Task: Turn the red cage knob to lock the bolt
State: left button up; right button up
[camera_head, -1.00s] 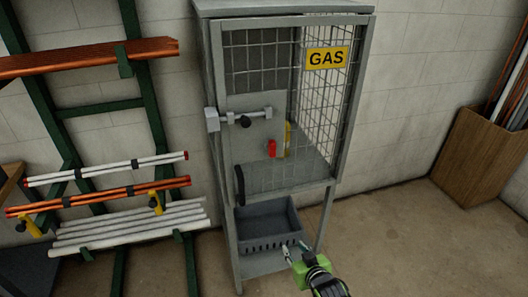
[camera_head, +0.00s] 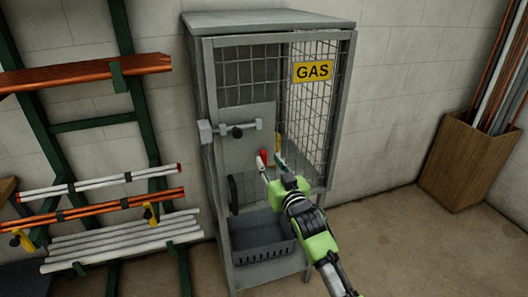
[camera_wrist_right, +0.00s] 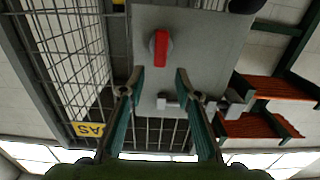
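The red knob (camera_head: 264,155) sits on the grey door plate of the gas cage (camera_head: 205,90). In the right wrist view the red knob (camera_wrist_right: 161,49) stands out from a round base on the plate, beyond the fingertips. The bolt (camera_head: 240,128), with a dark handle, spans the upper part of the plate; it also shows in the right wrist view (camera_wrist_right: 180,102). My right gripper (camera_head: 269,163) is in front of the plate, just below the knob; in the right wrist view its fingers (camera_wrist_right: 160,75) are apart with nothing between them. My left gripper is not in view.
A grey basket (camera_head: 262,238) stands on the shelf below the cage door. A rack with pipes (camera_head: 110,180) is on the left. A wooden box with rods (camera_head: 465,160) stands at the right wall. Floor between cage and box is clear.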

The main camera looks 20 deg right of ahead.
aim_at(265, 154)
jog(key=shift+w+a+p, duration=0.1)
jog(key=shift+w+p, duration=0.2)
jog(key=shift+w, duration=2.55)
grip_shut()
